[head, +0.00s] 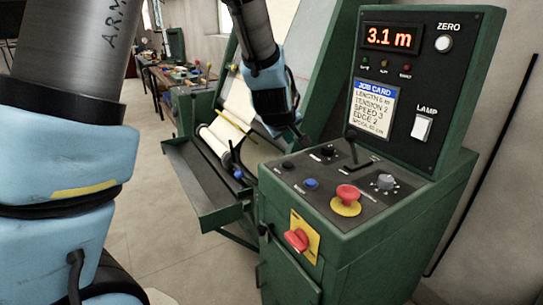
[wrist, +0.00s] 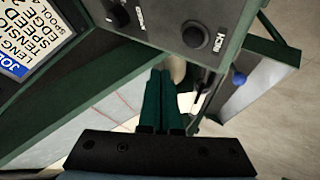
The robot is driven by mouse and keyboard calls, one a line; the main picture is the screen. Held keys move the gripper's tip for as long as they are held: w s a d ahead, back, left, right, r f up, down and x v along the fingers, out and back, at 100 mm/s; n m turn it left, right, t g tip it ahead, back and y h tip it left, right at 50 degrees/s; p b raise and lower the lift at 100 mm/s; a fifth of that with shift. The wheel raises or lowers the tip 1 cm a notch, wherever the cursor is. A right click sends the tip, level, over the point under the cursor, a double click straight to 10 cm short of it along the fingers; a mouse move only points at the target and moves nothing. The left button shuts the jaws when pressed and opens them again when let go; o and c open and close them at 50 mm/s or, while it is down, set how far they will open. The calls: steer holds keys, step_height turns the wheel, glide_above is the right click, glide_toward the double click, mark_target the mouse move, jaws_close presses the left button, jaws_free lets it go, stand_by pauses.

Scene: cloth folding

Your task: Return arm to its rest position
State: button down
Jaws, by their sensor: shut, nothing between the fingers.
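My arm (head: 258,40) reaches in from the top of the head view, with its blue wrist section in front of the slanted board of a green machine. My gripper (head: 303,138) is just beyond the back left of the control panel (head: 330,208). In the wrist view, my gripper's two green fingers (wrist: 160,75) lie side by side, shut and empty. They point toward the edge of the panel, with a dark knob (wrist: 194,36) close by. I cannot tell whether they touch anything; the fingertips are small and partly hidden in the head view.
The upright box has a 3.1 m display (head: 389,38), a job card (head: 373,105) and a lamp switch (head: 422,128). A red button (head: 347,194) and red switch (head: 297,239) stick out.

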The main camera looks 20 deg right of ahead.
steer(key=a+f+m+g+y, duration=0.1)
steer(key=a+f+g+y, duration=0.15)
steer(key=a, duration=1.85)
steer(key=s+a+m+g+y, duration=0.1)
steer(key=s+a+g+y, duration=0.2)
steer(key=s+a, duration=0.6)
steer(key=a, duration=0.6)
steer(key=shift+s+f+m, duration=0.2)
steer(key=shift+s+m, duration=0.2)
